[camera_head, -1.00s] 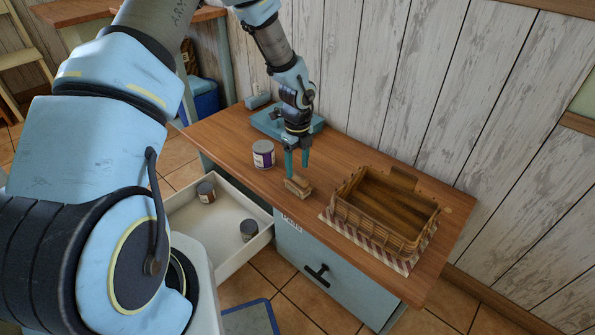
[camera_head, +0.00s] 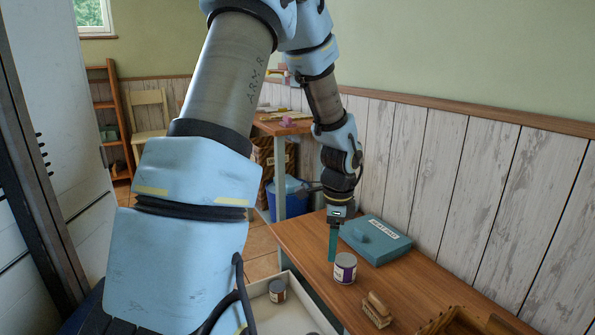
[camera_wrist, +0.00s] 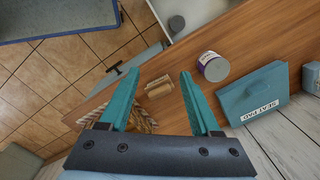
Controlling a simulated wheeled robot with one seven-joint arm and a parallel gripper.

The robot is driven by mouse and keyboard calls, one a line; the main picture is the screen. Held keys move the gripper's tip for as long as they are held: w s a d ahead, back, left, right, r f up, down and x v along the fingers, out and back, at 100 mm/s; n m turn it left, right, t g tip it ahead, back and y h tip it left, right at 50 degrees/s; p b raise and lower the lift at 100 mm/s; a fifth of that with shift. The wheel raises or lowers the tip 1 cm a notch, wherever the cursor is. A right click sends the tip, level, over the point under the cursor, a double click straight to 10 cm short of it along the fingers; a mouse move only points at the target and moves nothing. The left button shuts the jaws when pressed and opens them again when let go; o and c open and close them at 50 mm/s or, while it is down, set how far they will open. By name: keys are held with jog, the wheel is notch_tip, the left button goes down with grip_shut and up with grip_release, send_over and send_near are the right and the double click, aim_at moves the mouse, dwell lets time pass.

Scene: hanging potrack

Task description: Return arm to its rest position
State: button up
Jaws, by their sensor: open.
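Beyond the fingers a small wooden block-like item (camera_wrist: 158,87) lies on the counter. The can also shows in the wrist view (camera_wrist: 213,67), right of the fingers.
An open white drawer (camera_head: 290,312) holds a small can (camera_head: 277,291). A wicker basket (camera_head: 466,322) sits at the lower right, partly cut off. The white plank wall (camera_head: 430,170) runs behind the counter. A blue bucket (camera_head: 290,198) stands under a far table.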

jog(key=s+a+r+n, duration=0.4)
jog(key=a+n, duration=0.4)
jog(key=n, duration=0.1)
jog(key=s+a+r+n+t+p, duration=0.1)
jog(key=s+a+r+n, duration=0.4)
jog(key=a+n, duration=0.3)
jog(key=shift+s+a+n+h, duration=0.2)
jog(key=shift+a+n+h, duration=0.1)
jog(key=shift+n, duration=0.7)
notch_tip(320, 180, up, 14)
jog(key=p, duration=1.4)
jog(key=shift+w+d+f, duration=0.15)
